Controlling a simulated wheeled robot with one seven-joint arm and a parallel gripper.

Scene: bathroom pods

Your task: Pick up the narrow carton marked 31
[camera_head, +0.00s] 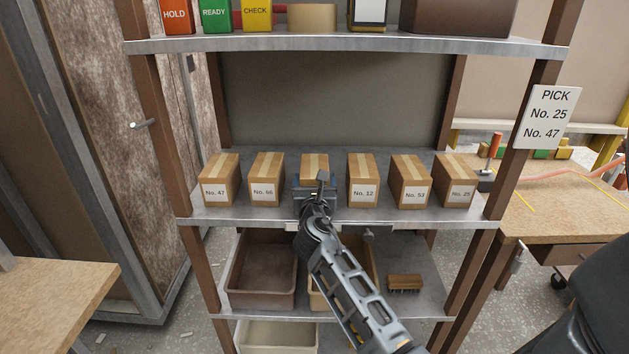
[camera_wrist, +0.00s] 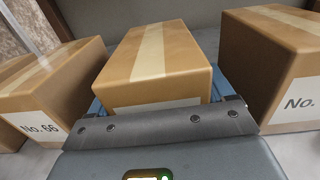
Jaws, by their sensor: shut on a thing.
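A narrow brown carton (camera_head: 314,162) with a pale tape strip stands third from the left in the row on the middle shelf. It also fills the middle of the wrist view (camera_wrist: 160,62). Its white front label is mostly hidden behind my gripper, so its number cannot be read. My gripper (camera_head: 315,185) is in front of this carton and shut on it, with its blue fingers (camera_wrist: 158,103) along the carton's two sides. The carton appears to rest at the level of its neighbours; whether its base touches the shelf is hidden.
Cartons No. 47 (camera_head: 219,179) and No. 66 (camera_head: 266,179) stand left; No. 12 (camera_head: 363,180), No. 53 (camera_head: 410,181) and No. 25 (camera_head: 456,181) stand right. Narrow gaps separate them. The upper shelf (camera_head: 345,45) is above. A PICK sign (camera_head: 549,117) hangs on the right post.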

